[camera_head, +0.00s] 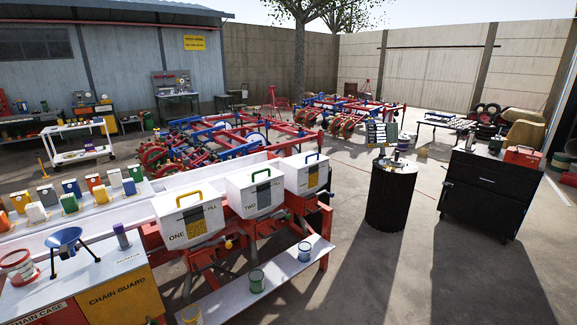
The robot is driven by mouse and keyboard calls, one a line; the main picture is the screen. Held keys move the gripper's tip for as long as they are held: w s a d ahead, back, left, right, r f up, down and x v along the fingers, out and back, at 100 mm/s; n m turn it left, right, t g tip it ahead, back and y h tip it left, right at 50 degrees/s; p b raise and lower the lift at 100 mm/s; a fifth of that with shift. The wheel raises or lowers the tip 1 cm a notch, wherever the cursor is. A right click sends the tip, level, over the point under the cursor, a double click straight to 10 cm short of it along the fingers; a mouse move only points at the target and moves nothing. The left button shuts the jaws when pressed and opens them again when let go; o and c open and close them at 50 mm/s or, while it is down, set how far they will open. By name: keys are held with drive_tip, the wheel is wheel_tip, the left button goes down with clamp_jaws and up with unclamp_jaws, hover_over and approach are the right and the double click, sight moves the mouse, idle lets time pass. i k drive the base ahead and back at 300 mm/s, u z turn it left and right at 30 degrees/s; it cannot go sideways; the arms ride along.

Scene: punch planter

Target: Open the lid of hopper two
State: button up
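Hopper two (248,203) is a white box in the middle of a row of three on a red planter frame. Its front reads TWO and FILL, with a dark panel between the words. My gripper is not in view.
A grey shelf (285,275) with a green can (257,281) and a blue can (305,251) runs in front of the hoppers. A dark drum (392,200) and a black cabinet (487,190) stand to the right. Open concrete floor (385,275) lies between.

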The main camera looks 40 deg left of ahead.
sight(243, 179)
drive_tip(key=i, duration=0.1)
drive_tip(key=u, duration=2.05)
drive_tip(key=i, duration=2.65)
drive_tip(key=u, duration=0.4)
